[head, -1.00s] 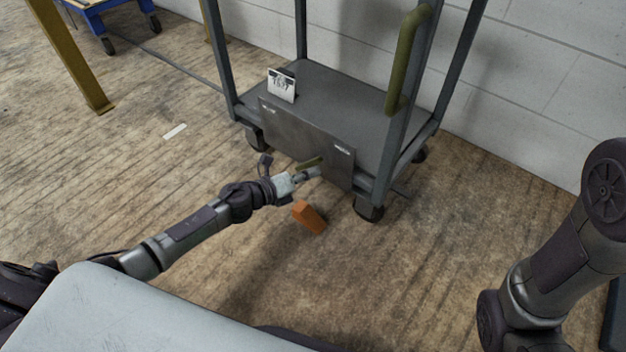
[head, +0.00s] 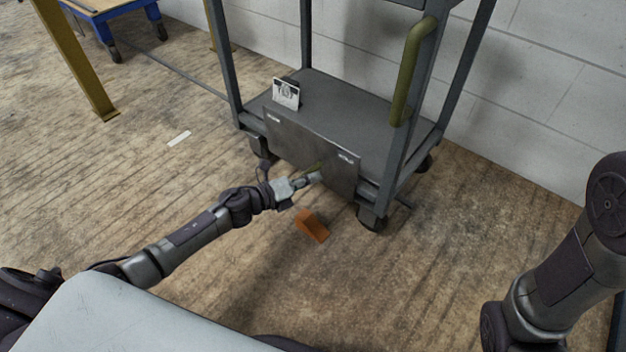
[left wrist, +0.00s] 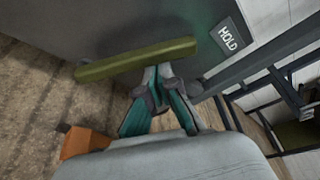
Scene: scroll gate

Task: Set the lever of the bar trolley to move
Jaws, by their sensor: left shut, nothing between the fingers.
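The bar trolley (head: 335,100) is a grey frame cart with a low deck. Its front panel (head: 290,140) has a small label near each upper corner, and the right one reads HOLD in the left wrist view (left wrist: 229,38). My left gripper (head: 316,177) is shut and empty. Its fingertips (left wrist: 157,72) are at the lever's lower edge, right of its middle; I cannot tell if they touch. My right gripper is out of view.
An orange wedge (head: 311,226) lies on the floor near the trolley's front right wheel (head: 372,217). An olive-green handle (head: 411,72) stands on the trolley's right post. A yellow post (head: 75,60) and blue cart (head: 110,12) are at the back left. Floor on the left is mostly clear.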

